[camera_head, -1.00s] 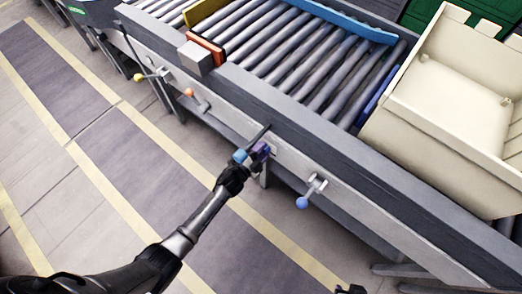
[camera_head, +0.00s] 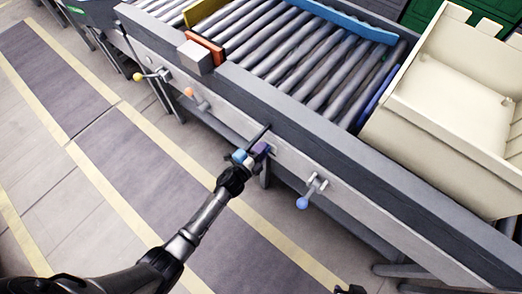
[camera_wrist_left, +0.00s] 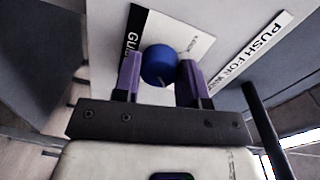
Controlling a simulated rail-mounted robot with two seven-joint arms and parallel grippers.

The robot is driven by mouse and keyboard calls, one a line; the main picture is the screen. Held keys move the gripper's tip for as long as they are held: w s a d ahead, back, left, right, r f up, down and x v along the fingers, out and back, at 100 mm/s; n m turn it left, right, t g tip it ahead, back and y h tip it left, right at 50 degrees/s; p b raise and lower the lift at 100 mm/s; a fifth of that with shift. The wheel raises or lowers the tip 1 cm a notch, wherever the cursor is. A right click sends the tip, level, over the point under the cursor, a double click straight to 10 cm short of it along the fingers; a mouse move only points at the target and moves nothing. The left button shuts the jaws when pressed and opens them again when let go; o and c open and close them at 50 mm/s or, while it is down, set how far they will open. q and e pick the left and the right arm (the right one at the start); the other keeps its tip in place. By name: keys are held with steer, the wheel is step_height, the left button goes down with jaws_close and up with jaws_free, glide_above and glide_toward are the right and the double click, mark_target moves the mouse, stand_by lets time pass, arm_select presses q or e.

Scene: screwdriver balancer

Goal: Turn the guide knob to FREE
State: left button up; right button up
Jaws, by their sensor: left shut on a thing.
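The round blue guide knob (camera_wrist_left: 158,64) shows in the left wrist view on a light panel, with a small pale mark at its lower edge. A black and white label (camera_wrist_left: 190,35) lies behind it, starting with "GU"; the rest is partly hidden. My left gripper (camera_wrist_left: 160,78) has its two purple fingers on either side of the knob, shut on it. In the head view my left gripper (camera_head: 262,149) reaches the front side of the conveyor frame, and the knob is hidden there. A dark part at the bottom edge may be my right gripper; its jaws do not show.
The roller conveyor (camera_head: 300,60) runs above the panel. A blue-ended lever (camera_head: 303,202) sticks out to the right, with orange (camera_head: 189,92) and yellow (camera_head: 138,77) ones to the left. A dark rod (camera_wrist_left: 262,130) stands close right of the gripper. A cream bin (camera_head: 455,85) sits at right.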

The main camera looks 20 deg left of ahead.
arm_select(q)
steer(key=o, duration=0.7)
steer(key=shift+o, duration=1.1)
steer(key=p+v, duration=0.3)
steer(key=v, duration=1)
steer(key=shift+s+a+p, duration=0.2)
steer(key=shift+s+p, duration=0.15)
steer(key=shift+s, duration=0.05)
